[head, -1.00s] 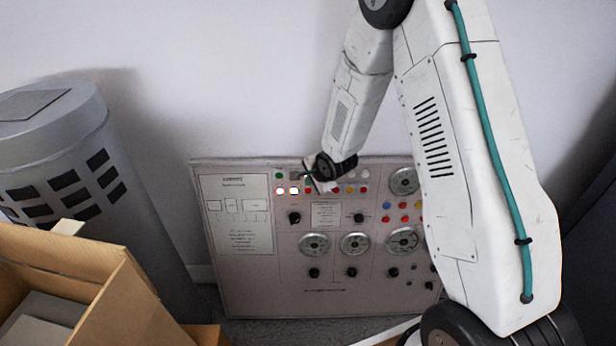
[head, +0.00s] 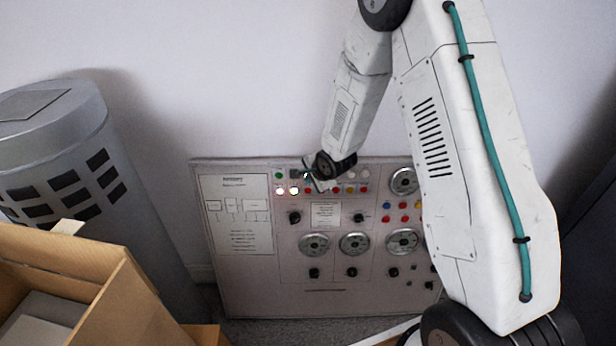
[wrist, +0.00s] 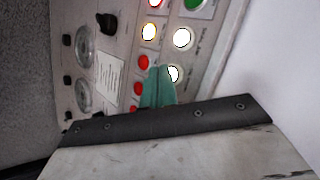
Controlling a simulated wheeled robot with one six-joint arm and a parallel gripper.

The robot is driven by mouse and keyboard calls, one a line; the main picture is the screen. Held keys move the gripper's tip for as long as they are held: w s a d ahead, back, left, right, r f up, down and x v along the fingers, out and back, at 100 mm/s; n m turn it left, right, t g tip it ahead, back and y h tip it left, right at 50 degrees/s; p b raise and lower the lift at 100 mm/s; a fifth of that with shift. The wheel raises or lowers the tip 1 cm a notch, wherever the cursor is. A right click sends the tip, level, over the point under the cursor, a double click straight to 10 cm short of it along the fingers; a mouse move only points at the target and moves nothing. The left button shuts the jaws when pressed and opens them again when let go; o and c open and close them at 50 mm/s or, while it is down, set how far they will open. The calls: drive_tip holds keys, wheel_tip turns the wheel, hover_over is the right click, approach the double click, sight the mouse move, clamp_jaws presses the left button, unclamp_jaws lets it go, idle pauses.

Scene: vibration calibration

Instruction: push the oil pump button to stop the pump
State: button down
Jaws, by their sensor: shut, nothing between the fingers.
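The control panel (head: 290,275) leans upright against the wall, with rows of small coloured buttons and lamps along its top. A green button (head: 279,176) is at upper left, with two brightly lit lamps (head: 287,190) below it. I cannot read the labels, so I cannot tell which button is the oil pump's. My gripper (head: 307,177) is in front of the top rows, just right of the lit lamps. In the wrist view, its teal fingers (wrist: 158,88) are shut and empty, tips between a red button (wrist: 143,61) and a lit white lamp (wrist: 173,73); contact is unclear.
Round gauges (head: 354,244) and black knobs fill the lower panel. A grey perforated bin (head: 70,150) and an open cardboard box (head: 120,300) stand at left. The white wall (head: 230,80) is close behind the panel. My arm covers the panel's right edge.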

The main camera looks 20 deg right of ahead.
drive_tip(key=shift+w+d+f, duration=0.1)
drive_tip(key=shift+w, duration=0.25)
idle(0.6)
drive_tip(key=shift+s, duration=0.1)
drive_tip(key=shift+s+a+r, duration=0.2)
drive_tip(key=shift+s+a, duration=0.05)
drive_tip(key=shift+s, duration=0.4)
drive_tip(key=s, duration=0.1)
drive_tip(key=s+a, duration=0.1)
drive_tip(key=s, duration=0.1)
drive_tip(key=s+r, duration=0.1)
drive_tip(key=shift+s+a, duration=0.25)
drive_tip(key=shift+s, duration=0.05)
idle(0.6)
